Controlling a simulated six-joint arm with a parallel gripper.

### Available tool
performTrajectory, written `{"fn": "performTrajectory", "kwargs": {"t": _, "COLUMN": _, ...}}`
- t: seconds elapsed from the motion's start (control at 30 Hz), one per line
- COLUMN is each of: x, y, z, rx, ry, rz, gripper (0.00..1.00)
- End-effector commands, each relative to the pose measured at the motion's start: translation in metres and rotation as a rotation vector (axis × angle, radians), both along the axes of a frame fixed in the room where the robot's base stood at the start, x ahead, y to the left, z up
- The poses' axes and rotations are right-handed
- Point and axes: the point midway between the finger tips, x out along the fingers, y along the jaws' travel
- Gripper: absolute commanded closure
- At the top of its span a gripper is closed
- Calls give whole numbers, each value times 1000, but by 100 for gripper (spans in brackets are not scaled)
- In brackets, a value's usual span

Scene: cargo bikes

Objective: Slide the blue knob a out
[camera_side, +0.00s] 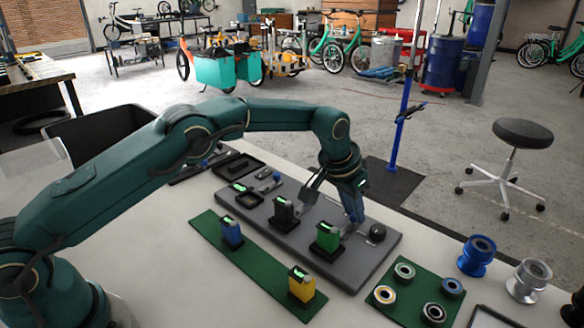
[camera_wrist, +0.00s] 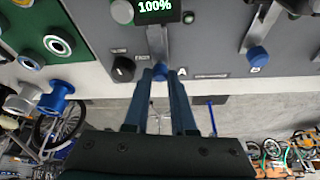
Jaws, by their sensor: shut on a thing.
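Knob a (camera_wrist: 160,74) is a blue knob at the end of a grey slide bar (camera_wrist: 157,44), beside a letter A on the grey panel (camera_wrist: 215,30). My gripper (camera_wrist: 160,80) is shut on it, with one finger on each side in the wrist view. In the side view my gripper (camera_side: 355,218) points down at the right part of the grey panel (camera_side: 350,275), and its fingers hide knob a. The bar runs from the knob to a socket whose lit display reads 100%. A green battery (camera_side: 328,238) stands in this socket.
A second blue knob (camera_wrist: 257,56), marked B, is to the right in the wrist view. A black knob (camera_wrist: 123,68) is close left of my fingers. A black battery (camera_side: 283,212) stands on the panel. Blue (camera_side: 231,232) and yellow (camera_side: 301,285) batteries stand on a green strip.

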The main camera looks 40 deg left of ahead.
Motion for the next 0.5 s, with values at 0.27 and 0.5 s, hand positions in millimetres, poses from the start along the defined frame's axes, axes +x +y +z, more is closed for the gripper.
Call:
{"fn": "performTrajectory", "kwargs": {"t": 0.27, "x": 4, "y": 0, "z": 1, "rx": -3, "ry": -15, "rz": 1, "gripper": 100}}
{"fn": "performTrajectory", "kwargs": {"t": 0.5, "x": 4, "y": 0, "z": 1, "rx": -2, "ry": -13, "rz": 1, "gripper": 45}}
